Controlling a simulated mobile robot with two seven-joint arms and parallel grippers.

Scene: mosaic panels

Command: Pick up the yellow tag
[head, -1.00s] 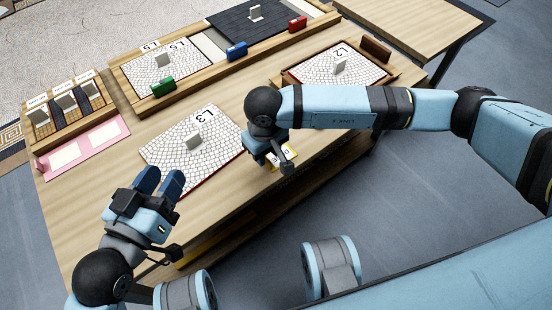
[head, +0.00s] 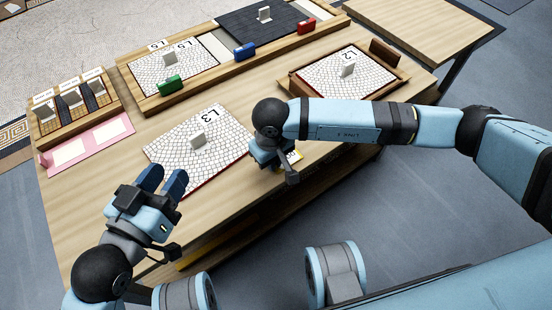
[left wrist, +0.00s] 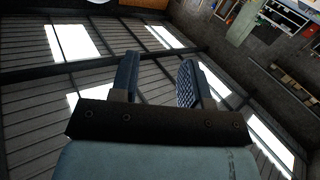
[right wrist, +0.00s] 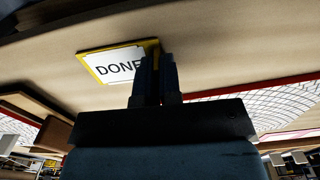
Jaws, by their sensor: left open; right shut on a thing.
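The yellow tag (right wrist: 106,64) is a white card with a yellow border and the word DONE. In the right wrist view my right gripper (right wrist: 153,62) is shut on its right end, covering part of the border and the last letter. In the head view only a small piece of the tag (head: 292,157) shows beside my right gripper (head: 268,158), near the table's front edge. I cannot tell whether the tag touches the table. My left gripper (head: 162,180) is open and empty, left of the L3 panel; its spread fingers show in the left wrist view (left wrist: 157,78).
The white mosaic panel L3 (head: 190,160) lies left of my right gripper. Panel L2 (head: 335,80) sits in a wooden tray behind it. Green (head: 170,86), blue (head: 244,52) and red (head: 306,27) blocks stand along the back rack. A pink mat (head: 105,133) lies at left.

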